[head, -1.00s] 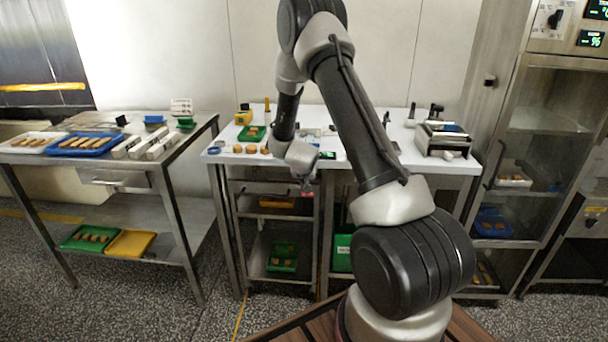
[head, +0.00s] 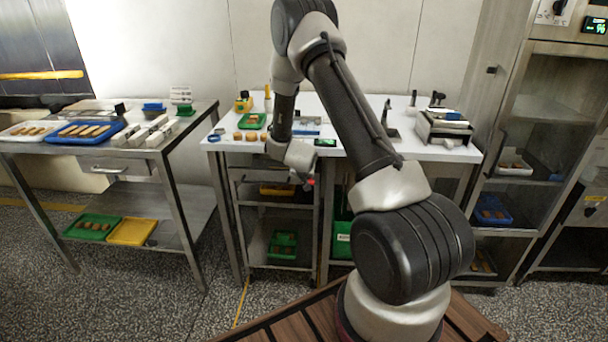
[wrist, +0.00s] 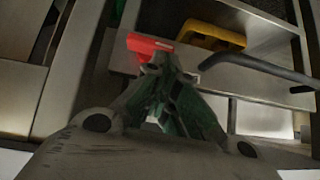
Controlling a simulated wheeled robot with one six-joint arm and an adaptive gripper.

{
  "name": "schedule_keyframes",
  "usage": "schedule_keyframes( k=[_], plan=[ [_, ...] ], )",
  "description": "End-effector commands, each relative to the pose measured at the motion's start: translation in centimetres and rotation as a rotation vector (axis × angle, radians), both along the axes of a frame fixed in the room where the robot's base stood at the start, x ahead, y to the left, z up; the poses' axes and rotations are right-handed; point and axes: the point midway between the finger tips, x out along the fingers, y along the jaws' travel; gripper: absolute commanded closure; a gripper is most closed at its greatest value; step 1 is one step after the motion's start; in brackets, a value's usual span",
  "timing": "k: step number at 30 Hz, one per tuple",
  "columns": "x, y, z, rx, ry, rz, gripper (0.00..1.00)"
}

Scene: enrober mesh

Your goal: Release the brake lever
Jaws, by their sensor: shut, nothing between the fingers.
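A red lever-like piece (wrist: 150,46), apparently the brake lever, shows at the fingertips in the wrist view. It also appears as a small red spot (head: 310,182) beside the gripper in the head view. My gripper (wrist: 168,62) is shut and empty, its fingertips at or just in front of the red piece; I cannot tell whether they touch. In the head view my gripper (head: 304,182) is low in front of the metal tray trolley (head: 318,225) under the middle table. The fingers hide part of the red piece and its mount.
A dark bar handle (wrist: 262,66) runs close to the right of the fingers. A yellow tray (wrist: 212,36) lies beyond it. The white-topped table (head: 350,150) stands above the trolley. A steel table (head: 180,190) is on the left, a glass-door cabinet (head: 520,190) on the right.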

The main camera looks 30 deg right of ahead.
Motion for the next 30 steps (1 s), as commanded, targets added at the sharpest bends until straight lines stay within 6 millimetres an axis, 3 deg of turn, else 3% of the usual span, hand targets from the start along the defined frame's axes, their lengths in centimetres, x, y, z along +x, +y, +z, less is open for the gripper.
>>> schedule_keyframes(
  k=[18, 30],
  plan=[
    [0.1, 0.2, -0.5, 0.0, 0.0, 0.0, 1.0],
    [-0.7, -1.0, 0.0, -0.001, 0.0, -0.001, 1.0]
  ],
)
